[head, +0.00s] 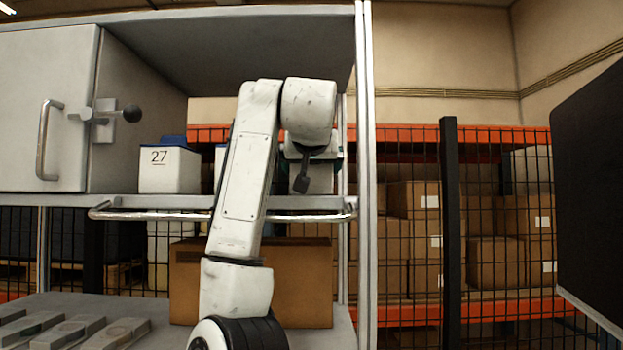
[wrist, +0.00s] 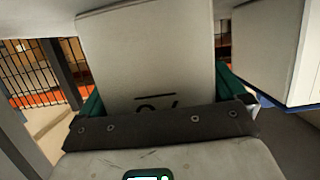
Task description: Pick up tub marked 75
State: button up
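A pale tub (wrist: 150,55) fills the middle of the wrist view, with an upside-down underlined number partly hidden by my gripper's dark front edge, so I cannot read it fully. My gripper's green fingers (wrist: 160,92) lie on both sides of this tub, with no clear gap showing. Whether they press on it I cannot tell. In the head view my gripper (head: 314,158) is at the shelf, largely behind my wrist, and a pale tub (head: 299,183) shows partly beneath it. A white tub marked 27 (head: 168,172), with a blue lid, stands on the shelf to the left.
Another pale tub with a blue edge (wrist: 268,50) is close on the right in the wrist view. The shelf has a metal rail (head: 160,215) along its front. A cardboard box (head: 305,285) sits below.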

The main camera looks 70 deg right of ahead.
jog(key=c, duration=0.6)
jog(key=shift+r, duration=0.2)
